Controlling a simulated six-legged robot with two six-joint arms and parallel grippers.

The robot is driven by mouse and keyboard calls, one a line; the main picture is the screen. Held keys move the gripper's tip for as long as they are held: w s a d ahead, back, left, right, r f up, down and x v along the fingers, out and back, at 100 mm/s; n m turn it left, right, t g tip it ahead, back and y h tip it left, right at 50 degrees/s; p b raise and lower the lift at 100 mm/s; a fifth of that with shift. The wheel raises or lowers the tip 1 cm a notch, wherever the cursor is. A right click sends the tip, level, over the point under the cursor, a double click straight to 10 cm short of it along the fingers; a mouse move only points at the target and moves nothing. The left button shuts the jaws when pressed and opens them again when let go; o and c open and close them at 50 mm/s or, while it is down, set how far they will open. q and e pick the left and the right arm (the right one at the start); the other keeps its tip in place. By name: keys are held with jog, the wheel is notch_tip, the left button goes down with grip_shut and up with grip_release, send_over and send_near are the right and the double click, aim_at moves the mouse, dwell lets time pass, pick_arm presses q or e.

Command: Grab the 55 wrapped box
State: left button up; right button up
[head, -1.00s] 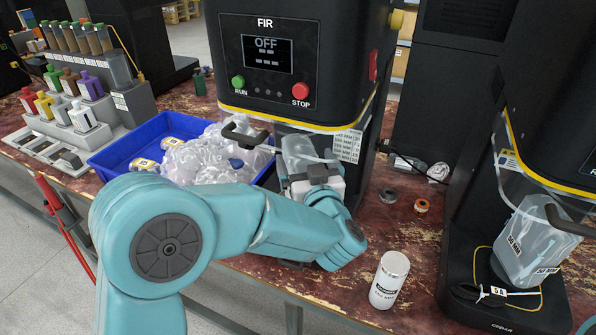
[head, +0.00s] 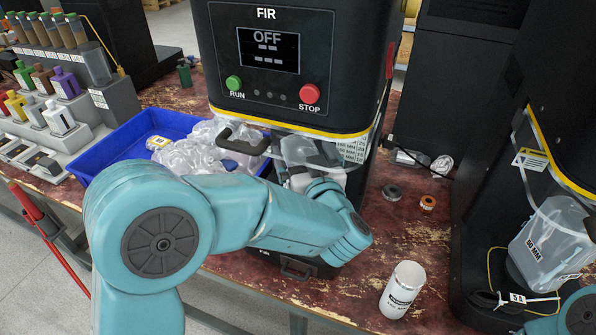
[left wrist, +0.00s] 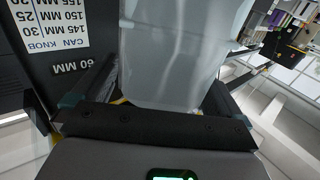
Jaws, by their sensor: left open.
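A clear wrapped box (head: 308,152) hangs under the front of the FIR machine (head: 295,65), partly hidden by my left arm. In the left wrist view, a pale translucent wrapped body (left wrist: 175,55) fills the space between the dark fingers of my left gripper (left wrist: 160,92). The gripper is open, with a finger on each side; I cannot tell whether they touch it. In the head view the left gripper (head: 300,180) is mostly hidden behind my wrist. Another clear box (head: 552,240), marked 50 MM, is in the right machine. I read no 55 on either box. My right gripper is not in view.
A blue tray (head: 105,152) with crumpled clear wrap (head: 200,150) lies left of the FIR machine. A white can (head: 402,290) stands near the bench front. A grey ring (head: 391,191) and an orange roll (head: 427,203) lie behind it. A dark handle (head: 243,140) juts out by the wrap.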

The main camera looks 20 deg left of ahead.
pick_arm(q)
jog(key=shift+w+a+f, duration=0.1)
jog(key=shift+w+a, duration=0.1)
jog(key=shift+s+d, duration=0.15)
jog(key=shift+s, duration=0.05)
jog(key=shift+c, duration=1.2)
jog(key=c, duration=1.4)
jog(key=shift+r, duration=0.2)
jog(key=shift+c, duration=0.2)
